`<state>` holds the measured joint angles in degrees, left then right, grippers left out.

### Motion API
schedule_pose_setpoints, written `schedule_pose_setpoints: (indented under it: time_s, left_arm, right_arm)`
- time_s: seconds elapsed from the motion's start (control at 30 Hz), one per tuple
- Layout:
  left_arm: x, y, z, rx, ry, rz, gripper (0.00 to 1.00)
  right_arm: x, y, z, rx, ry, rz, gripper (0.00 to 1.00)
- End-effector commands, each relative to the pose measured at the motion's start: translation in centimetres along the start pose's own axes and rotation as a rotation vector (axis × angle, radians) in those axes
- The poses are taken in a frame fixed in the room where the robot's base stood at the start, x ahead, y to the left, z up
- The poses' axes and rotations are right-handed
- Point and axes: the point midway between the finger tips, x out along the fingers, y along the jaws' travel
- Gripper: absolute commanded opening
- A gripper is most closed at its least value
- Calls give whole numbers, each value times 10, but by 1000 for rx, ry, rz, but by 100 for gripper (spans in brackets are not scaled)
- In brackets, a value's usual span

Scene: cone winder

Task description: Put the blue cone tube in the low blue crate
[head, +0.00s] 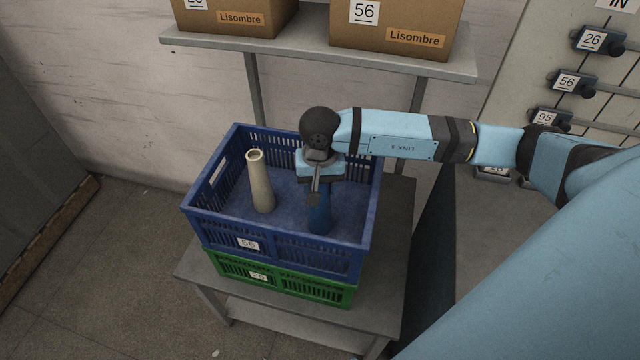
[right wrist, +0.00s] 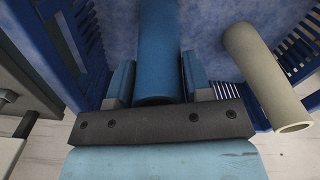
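The blue cone tube (head: 320,220) is inside the walls of the low blue crate (head: 310,252), on its right side, roughly upright. I cannot tell whether its lower end touches the crate floor. My right gripper (head: 316,188) is above the crate, at the tube's upper end. My left gripper is not in view.
A cream cone tube (head: 260,182) stands in the same crate, left of the blue one. A green crate (head: 281,281) is under the blue crate on a grey table (head: 388,255). A shelf (head: 310,52) with cardboard boxes (head: 398,25) is behind.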

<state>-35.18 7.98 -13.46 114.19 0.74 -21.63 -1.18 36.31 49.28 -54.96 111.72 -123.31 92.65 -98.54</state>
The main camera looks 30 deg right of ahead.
Motion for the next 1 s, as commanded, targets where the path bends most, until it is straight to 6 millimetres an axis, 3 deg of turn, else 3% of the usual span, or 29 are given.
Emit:
schedule_pose_setpoints:
  time_s: [0.03, 0.1, 0.47, 1.0]
  left_arm:
    - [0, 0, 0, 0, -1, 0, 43]
    - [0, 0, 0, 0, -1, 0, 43]
    - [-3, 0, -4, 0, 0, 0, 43]
    - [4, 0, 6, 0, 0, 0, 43]
  right_arm:
    - [0, 0, 0, 0, 0, 0, 58]
    - [0, 0, 0, 0, 0, 0, 68]
    - [-7, 0, 0, 0, 1, -1, 68]
    - [-108, 0, -1, 0, 2, -4, 68]
